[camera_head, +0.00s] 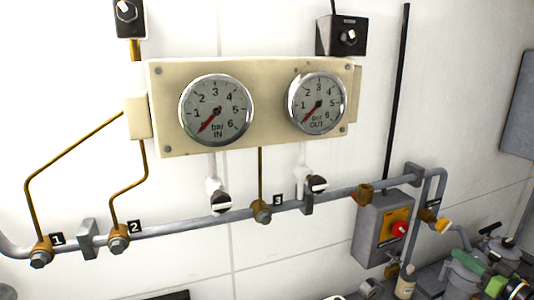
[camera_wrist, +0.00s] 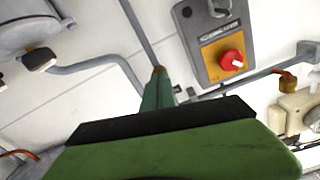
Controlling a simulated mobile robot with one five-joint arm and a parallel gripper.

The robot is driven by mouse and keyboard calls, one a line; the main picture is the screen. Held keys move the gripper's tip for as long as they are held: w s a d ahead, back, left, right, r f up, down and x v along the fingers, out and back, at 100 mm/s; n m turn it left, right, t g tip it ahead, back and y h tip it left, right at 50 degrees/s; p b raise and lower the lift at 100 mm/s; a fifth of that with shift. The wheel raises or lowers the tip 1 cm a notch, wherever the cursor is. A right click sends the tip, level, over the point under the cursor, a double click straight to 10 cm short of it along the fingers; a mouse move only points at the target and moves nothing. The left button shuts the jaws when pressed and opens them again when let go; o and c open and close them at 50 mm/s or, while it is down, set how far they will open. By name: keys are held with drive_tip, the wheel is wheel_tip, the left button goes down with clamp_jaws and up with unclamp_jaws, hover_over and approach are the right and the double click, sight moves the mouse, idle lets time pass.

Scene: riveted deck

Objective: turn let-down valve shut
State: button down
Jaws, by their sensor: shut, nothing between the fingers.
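No part is labelled as the let-down valve, so I cannot tell which one it is. A red knob (camera_head: 400,229) sits on an orange plate on a grey box (camera_head: 370,237) at the right; the knob also shows in the wrist view (camera_wrist: 231,60). A yellow-ended fitting (camera_head: 441,225) is on the pipe to its right. Black-and-white knobs (camera_head: 220,201) and (camera_head: 317,184) hang below the gauges. My green gripper (camera_wrist: 159,90) is shut and empty in the wrist view, below and left of the red knob, apart from it in the picture.
A cream panel carries the IN gauge (camera_head: 216,110) and OUT gauge (camera_head: 318,103), both needles pointing low left. A grey pipe (camera_head: 180,228) with numbered brass fittings runs along the white wall. Grey, green and black parts crowd the lower right.

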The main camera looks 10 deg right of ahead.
sight(443, 226)
drive_tip(key=w+m, duration=0.3)
drive_tip(key=w, duration=0.3)
drive_tip(key=shift+m, duration=0.3)
drive_tip(key=shift+a+r, duration=0.1)
drive_tip(key=shift+r, duration=0.1)
idle(0.8)
drive_tip(key=shift+s+a+r+p, duration=0.15)
drive_tip(key=shift+a+r+p, duration=0.25)
drive_tip(key=shift+a+p, duration=0.15)
drive_tip(key=shift+s+a+r+p, duration=0.1)
drive_tip(key=shift+a+r+p, duration=0.3)
drive_tip(key=shift+a, duration=0.2)
